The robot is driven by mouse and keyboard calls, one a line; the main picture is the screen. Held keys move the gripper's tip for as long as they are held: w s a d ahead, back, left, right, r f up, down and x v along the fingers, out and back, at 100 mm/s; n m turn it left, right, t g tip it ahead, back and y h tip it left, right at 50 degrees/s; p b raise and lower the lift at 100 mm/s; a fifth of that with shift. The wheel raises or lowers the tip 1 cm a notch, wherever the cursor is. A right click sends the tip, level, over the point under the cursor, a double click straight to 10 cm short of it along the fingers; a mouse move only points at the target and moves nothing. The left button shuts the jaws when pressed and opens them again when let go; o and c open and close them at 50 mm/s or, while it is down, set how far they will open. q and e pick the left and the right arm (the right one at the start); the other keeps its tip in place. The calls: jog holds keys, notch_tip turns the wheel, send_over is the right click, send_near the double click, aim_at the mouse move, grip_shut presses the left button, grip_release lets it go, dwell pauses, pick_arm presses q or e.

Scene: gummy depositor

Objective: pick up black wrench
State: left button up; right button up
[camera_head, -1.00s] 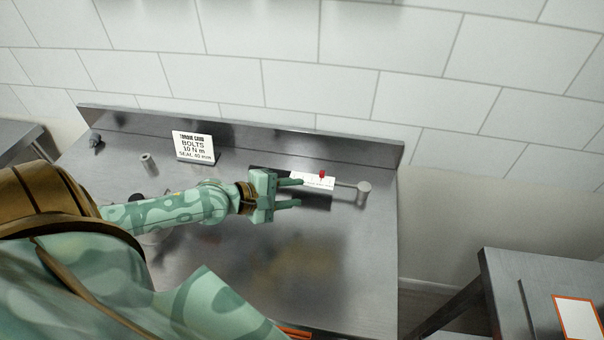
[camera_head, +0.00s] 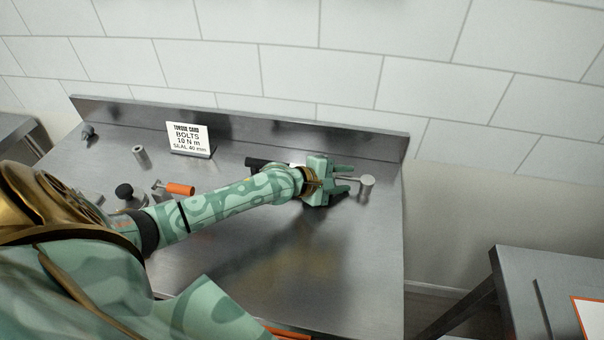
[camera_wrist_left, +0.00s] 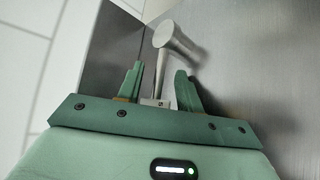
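The black wrench has a black handle (camera_head: 257,162), a white scale part mostly hidden behind my left gripper, and a thin grey shaft ending in a round metal head (camera_head: 367,180). It lies along the back right of the steel bench. My left gripper (camera_head: 349,179) is over its shaft end, with fingers apart. In the left wrist view, the shaft (camera_wrist_left: 161,72) runs between the two open fingertips (camera_wrist_left: 160,76) and the head (camera_wrist_left: 172,38) lies beyond them. I cannot tell whether the fingers touch it. My right gripper is not in view.
A torque card (camera_head: 188,138) stands at the back of the bench (camera_head: 300,265). An orange-handled tool (camera_head: 179,189), a black-knobbed item (camera_head: 124,192) and a metal cylinder (camera_head: 139,154) stand at the left, near my arm. Another table (camera_head: 550,275) is at the right.

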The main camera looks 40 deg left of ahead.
pick_arm(q)
jog(key=shift+r, duration=0.1)
grip_shut()
jog(key=shift+r+p, duration=0.4)
jog(key=shift+r, duration=0.15)
notch_tip(320, 180, up, 3)
jog(key=shift+s+p, duration=0.15)
jog(key=shift+p, duration=0.8)
jog(key=s+r+p, duration=0.6)
jog(key=s+r, duration=0.3)
jog(key=s, duration=0.4)
jog(key=shift+s, duration=0.4)
jog(key=shift+a, duration=0.1)
